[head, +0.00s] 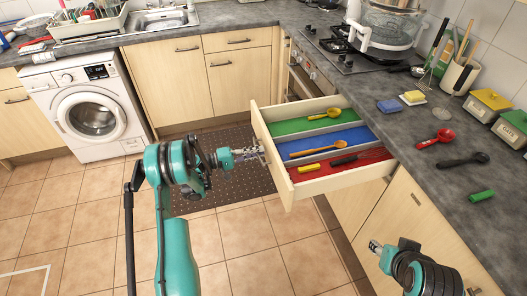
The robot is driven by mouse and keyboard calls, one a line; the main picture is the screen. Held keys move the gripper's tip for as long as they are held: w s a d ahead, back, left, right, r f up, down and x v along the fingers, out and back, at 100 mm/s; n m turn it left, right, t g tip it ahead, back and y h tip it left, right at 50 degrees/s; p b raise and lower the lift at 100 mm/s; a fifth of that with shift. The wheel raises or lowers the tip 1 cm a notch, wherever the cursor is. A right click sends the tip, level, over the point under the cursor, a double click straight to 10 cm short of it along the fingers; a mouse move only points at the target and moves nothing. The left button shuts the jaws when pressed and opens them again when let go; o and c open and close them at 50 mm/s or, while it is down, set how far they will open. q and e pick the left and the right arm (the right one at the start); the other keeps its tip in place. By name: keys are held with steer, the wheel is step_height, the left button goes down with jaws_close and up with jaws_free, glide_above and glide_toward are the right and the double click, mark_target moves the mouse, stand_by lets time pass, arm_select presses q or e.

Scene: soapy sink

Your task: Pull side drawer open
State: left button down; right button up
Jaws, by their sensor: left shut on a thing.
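The side drawer (286,183) stands pulled out from the counter on the right, its inside showing green, blue and red compartments. My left gripper (262,153) is at the outer face of the drawer front, shut on the drawer's handle, which the fingers mostly hide. A yellow utensil (326,114) lies in the green compartment and a wooden spoon (318,148) in the blue one. The red compartment holds a yellow-handled tool (309,168) and a black-handled tool (345,160). My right gripper (374,246) is low in front of the right cabinets, apart from the drawer; its jaws are too small to read.
On the right countertop lie a red scoop (436,139), a black ladle (463,161), a green object (481,195) and sponges (412,98). A washing machine (86,105) stands at the left. The tiled floor left of the drawer is clear, with a dark mat (222,170).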

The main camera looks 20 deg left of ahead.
arm_select(q)
steer(key=shift+s, duration=0.1)
steer(key=c, duration=1.5)
jaws_free()
steer(key=shift+c, duration=0.2)
steer(key=v, duration=1.2)
